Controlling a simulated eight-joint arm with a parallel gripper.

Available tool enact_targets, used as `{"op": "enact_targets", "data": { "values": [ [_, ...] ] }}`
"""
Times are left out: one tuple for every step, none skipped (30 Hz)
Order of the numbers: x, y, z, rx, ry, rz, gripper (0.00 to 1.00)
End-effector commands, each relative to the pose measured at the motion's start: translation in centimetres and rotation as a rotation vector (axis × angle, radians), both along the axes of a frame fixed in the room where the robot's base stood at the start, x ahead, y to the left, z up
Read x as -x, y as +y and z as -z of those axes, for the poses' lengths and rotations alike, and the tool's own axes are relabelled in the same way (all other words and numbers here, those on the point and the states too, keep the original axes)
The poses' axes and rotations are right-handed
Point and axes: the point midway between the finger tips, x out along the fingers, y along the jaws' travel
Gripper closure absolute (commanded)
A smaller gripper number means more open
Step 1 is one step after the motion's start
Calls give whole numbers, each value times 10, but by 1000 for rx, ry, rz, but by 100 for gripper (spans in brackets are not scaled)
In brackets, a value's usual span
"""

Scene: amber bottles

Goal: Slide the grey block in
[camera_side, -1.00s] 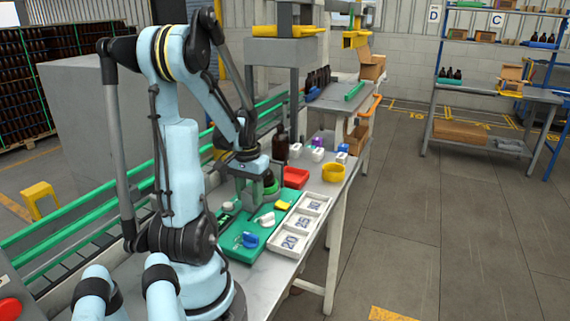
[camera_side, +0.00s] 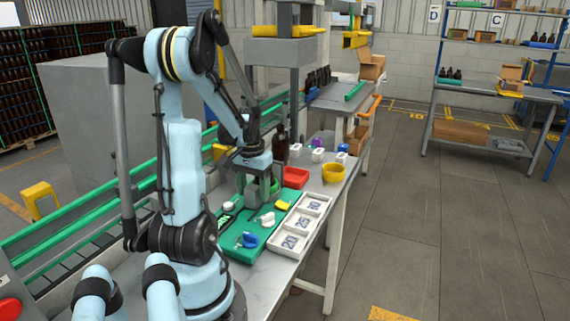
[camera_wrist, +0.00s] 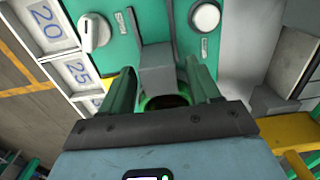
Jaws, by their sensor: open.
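My gripper (camera_wrist: 160,70) is open in the wrist view, its two green fingers pointing toward the green board (camera_wrist: 111,50). A grey block (camera_wrist: 157,75) shows between the fingers, with a gap seen on either side. A green ring (camera_wrist: 165,102) with a dark opening lies just behind it, partly covered by my gripper's body. I cannot tell how far the block is inside anything. In the side view my gripper is low over the far part of the green board (camera_side: 243,252), where its fingers are hard to make out.
A white tray (camera_side: 285,248) with numbered cards lies right of the board. A white knob (camera_wrist: 95,32) and a round white button (camera_wrist: 206,17) are on the board. A red bin (camera_side: 295,178), a yellow bowl (camera_side: 333,173) and an amber bottle (camera_side: 281,146) stand farther back.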

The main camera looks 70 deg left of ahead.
Motion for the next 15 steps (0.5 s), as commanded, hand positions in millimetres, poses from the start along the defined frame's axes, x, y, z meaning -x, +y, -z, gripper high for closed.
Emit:
{"op": "enact_targets", "data": {
  "values": [
    [0,0,-3,0,0,0,38],
    [0,0,-5,0,0,0,38],
    [0,0,-9,0,0,0,38],
    [0,0,-13,0,0,0,38],
    [0,0,-16,0,0,0,38],
    [0,0,-22,0,0,0,38],
    [0,0,-26,0,0,0,38],
    [0,0,-31,0,0,0,38],
    [0,0,-37,0,0,0,38],
    [0,0,-41,0,0,0,38],
    [0,-1,-46,0,0,0,38],
    [0,0,-52,0,0,0,38],
    [0,0,-57,0,0,0,38],
    [0,0,-61,0,0,0,38],
    [0,0,-67,0,0,0,38]
  ]
}}
